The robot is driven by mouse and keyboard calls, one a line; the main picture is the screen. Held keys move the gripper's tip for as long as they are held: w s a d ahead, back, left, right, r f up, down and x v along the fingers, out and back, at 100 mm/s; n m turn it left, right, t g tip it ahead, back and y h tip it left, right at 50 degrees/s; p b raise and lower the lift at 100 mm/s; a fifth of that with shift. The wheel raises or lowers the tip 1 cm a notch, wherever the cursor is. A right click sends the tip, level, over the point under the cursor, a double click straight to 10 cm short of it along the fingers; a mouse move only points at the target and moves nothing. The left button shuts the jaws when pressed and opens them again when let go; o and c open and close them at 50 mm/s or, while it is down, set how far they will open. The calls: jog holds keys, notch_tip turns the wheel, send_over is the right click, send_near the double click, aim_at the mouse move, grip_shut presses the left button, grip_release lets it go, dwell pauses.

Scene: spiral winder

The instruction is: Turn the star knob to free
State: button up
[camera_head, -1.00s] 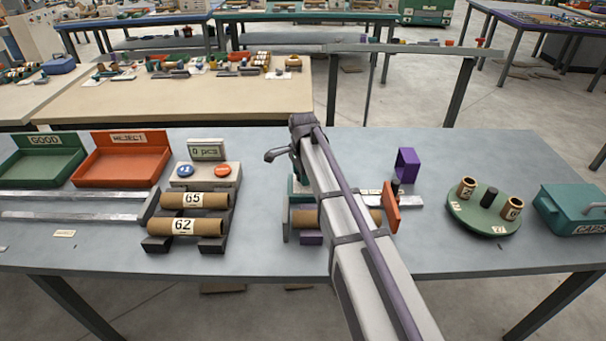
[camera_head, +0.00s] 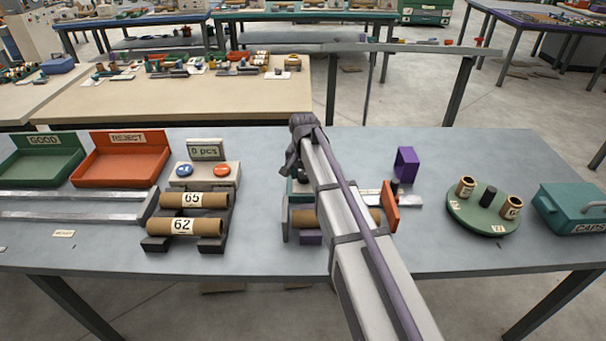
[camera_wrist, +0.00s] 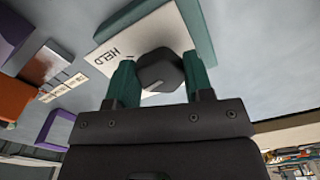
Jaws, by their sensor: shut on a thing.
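The star knob (camera_wrist: 161,66) is dark grey and many-sided in the wrist view. It sits on a pale plate (camera_wrist: 172,28) lettered HELD (camera_wrist: 113,53); no other word on the plate is readable. My gripper (camera_wrist: 159,80) has two green fingers, one on each side of the knob, and is shut on it. In the head view my arm hides the knob and much of the winder, whose brown tube (camera_head: 303,217) shows partly behind it.
A purple block (camera_head: 407,163) and an orange upright plate (camera_head: 390,206) stand right of my arm. Further right are a green turntable (camera_head: 470,215) and a teal box (camera_head: 572,208). A rack with tubes 65 (camera_head: 208,200) and 62 (camera_head: 205,227) stands left.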

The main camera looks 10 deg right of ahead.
jog(key=n, duration=0.7)
jog(key=shift+s+d, duration=0.1)
jog(key=shift+d, duration=0.1)
jog(key=n, duration=0.3)
jog(key=shift+d+n, duration=0.1)
jog(key=shift+n, duration=0.3)
jog(key=shift+d+n, duration=0.1)
jog(key=shift+n, duration=1.8)
jog(key=o, duration=0.9)
